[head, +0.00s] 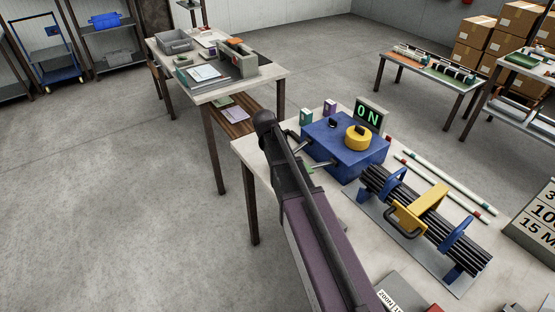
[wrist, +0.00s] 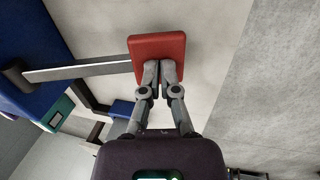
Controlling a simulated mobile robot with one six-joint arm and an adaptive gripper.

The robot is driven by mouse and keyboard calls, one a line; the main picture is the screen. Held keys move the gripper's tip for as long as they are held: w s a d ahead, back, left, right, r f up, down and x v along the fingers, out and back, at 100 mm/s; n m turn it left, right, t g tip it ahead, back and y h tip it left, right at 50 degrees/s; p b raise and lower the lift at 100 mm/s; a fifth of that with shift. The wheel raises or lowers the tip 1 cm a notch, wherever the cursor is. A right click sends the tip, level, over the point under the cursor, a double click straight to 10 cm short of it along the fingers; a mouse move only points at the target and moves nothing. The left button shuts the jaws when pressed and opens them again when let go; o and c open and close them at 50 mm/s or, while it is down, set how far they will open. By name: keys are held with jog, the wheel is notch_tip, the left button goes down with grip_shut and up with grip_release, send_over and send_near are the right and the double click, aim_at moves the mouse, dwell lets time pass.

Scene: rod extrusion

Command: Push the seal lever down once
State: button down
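The seal lever (wrist: 85,71) is a flat grey bar in the wrist view. It runs from a dark pivot on the blue machine (wrist: 30,45) at left to a red end pad (wrist: 157,46). My gripper (wrist: 159,78) has its two fingers drawn together, with nothing visible between them. The fingertips overlap the lower edge of the red pad; I cannot tell if they touch it. The red pad and my fingertips cannot be made out there, with my arm in front.
A rack of black rods (head: 455,246) with a yellow handle stands right of the machine. Thin white rods (head: 450,185) lie behind it. A second table (head: 270,78) with a grey bin is behind left. The floor (head: 100,190) at left is clear.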

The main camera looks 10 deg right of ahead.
jog(key=shift+s+a+f, duration=0.15)
jog(key=shift+f, duration=0.1)
dwell(0.3)
jog(key=shift+s, duration=0.1)
dwell(0.4)
jog(key=shift+r+p, duration=0.55)
jog(key=r+p, duration=0.4)
jog(key=shift+w, duration=0.25)
jog(key=s+a+r+m+y+p, duration=0.1)
jog(key=s+m, duration=0.3)
jog(key=s, duration=1.5)
jog(key=shift+s+g+y, duration=0.3)
jog(key=shift+g+y, duration=0.1)
jog(key=shift+y, duration=0.3)
jog(key=shift+a, duration=0.1)
